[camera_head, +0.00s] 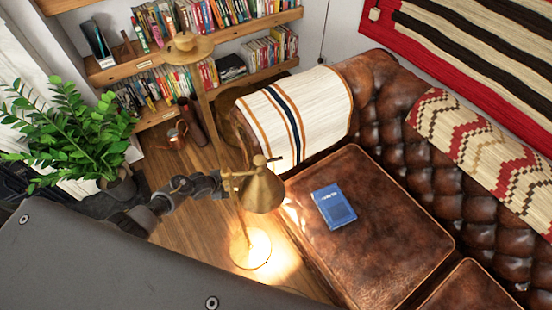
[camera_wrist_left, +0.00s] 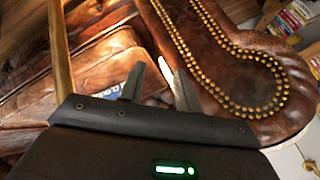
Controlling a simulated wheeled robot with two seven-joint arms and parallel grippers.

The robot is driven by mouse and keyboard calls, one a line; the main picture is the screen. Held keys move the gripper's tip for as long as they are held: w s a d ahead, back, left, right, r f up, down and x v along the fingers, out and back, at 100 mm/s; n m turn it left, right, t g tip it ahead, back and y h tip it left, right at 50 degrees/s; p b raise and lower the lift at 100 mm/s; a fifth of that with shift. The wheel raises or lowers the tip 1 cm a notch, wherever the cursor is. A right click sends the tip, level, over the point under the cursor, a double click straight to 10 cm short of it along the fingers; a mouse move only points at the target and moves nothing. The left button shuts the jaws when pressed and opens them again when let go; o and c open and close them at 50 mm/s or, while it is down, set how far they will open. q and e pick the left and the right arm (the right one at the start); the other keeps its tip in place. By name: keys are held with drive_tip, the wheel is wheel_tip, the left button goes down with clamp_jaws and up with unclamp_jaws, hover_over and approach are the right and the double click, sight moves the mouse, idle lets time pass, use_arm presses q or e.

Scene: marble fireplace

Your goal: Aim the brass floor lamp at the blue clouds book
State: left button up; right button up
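The brass floor lamp has a cone shade (camera_head: 262,190), a tall pole and a round base (camera_head: 250,248). The shade points down; bright light falls on the base, the floor and the sofa's front edge. The blue clouds book (camera_head: 334,206) lies flat on the brown leather seat, right of the shade. In the left wrist view the book (camera_wrist_left: 107,89) is partly hidden behind a finger. My left gripper (camera_head: 221,185) is just left of the shade, by the pole; contact is unclear. In the wrist view its fingers (camera_wrist_left: 158,82) are apart with nothing between them. My right gripper is not in view.
The leather sofa (camera_head: 385,240) fills the right side, with a striped throw (camera_head: 298,112) over its arm. A leafy plant (camera_head: 75,145) stands at left. Bookshelves (camera_head: 200,35) are behind. A copper can (camera_head: 177,138) sits on the wooden floor.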

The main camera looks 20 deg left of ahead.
use_arm(q)
drive_tip(key=w+d+r+m+h, duration=0.2)
drive_tip(key=w+d+r+m, duration=0.3)
drive_tip(key=w+r, duration=0.4)
wheel_tip(320, 180, up, 21)
drive_tip(key=m+g+h+p, duration=0.1)
drive_tip(key=m+g+h, duration=0.3)
drive_tip(key=m, duration=1.8)
hover_over(278, 158)
drive_tip(key=w+a, duration=0.2)
drive_tip(key=w, duration=0.3)
drive_tip(key=g+y, duration=0.1)
drive_tip(key=s+a+r+m+g+y, duration=0.3)
drive_tip(key=s+r+m, duration=0.15)
drive_tip(key=m, duration=0.35)
drive_tip(key=p+x, duration=0.1)
drive_tip(key=x, duration=0.9)
drive_tip(key=shift+w+a+f+p, duration=0.1)
drive_tip(key=shift+f+p, duration=0.15)
drive_tip(key=shift+p, duration=0.1)
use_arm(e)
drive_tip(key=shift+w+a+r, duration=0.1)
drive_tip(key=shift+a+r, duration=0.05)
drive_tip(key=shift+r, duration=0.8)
use_arm(q)
clamp_jaws()
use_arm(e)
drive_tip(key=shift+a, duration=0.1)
